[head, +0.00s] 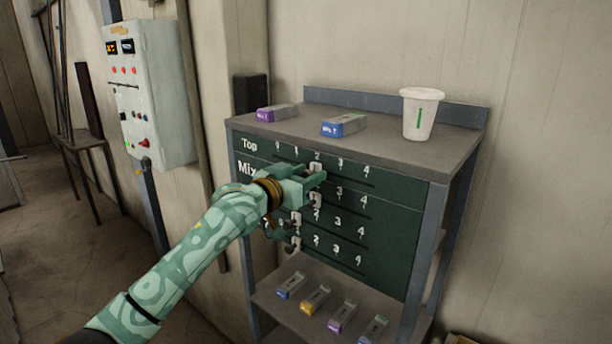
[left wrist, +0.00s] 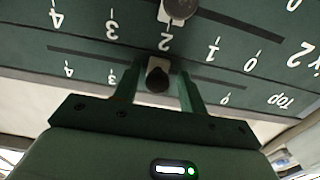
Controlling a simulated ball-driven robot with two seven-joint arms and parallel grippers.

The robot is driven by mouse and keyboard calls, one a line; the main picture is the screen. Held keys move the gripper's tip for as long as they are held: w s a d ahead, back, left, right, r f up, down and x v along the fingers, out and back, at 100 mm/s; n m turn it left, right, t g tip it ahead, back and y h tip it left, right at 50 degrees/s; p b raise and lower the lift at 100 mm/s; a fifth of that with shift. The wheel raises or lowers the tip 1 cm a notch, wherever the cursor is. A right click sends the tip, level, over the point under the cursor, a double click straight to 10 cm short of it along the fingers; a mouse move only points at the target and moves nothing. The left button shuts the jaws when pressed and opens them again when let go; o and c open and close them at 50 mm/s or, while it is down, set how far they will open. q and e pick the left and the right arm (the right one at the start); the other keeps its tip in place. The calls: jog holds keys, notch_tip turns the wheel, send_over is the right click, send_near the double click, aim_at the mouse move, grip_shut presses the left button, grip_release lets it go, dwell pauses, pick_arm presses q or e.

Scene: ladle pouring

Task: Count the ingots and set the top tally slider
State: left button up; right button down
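The green tally board (head: 390,215) has several slider rows; the highest is labelled Top and the one below Mix. The top slider knob (head: 316,167) is at the 2. It also shows in the left wrist view (left wrist: 158,74). My left gripper (head: 318,177) is at this knob, its fingers on either side with small gaps; it is open. A purple ingot (head: 277,113) and a blue ingot (head: 344,126) lie on the cabinet top. Several ingots, among them a yellow one (head: 315,299), lie on the lower shelf. My right gripper is out of view.
A white cup (head: 421,114) with a green stripe stands on the cabinet top at the right. The Mix row's knob (left wrist: 178,8) sits close below the top one. A grey control box (head: 150,95) hangs on the left wall.

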pick_arm(q)
jog(key=b+v, duration=0.2)
jog(key=v, duration=1.4)
jog(key=shift+b, duration=0.4)
jog(key=shift+s, duration=0.15)
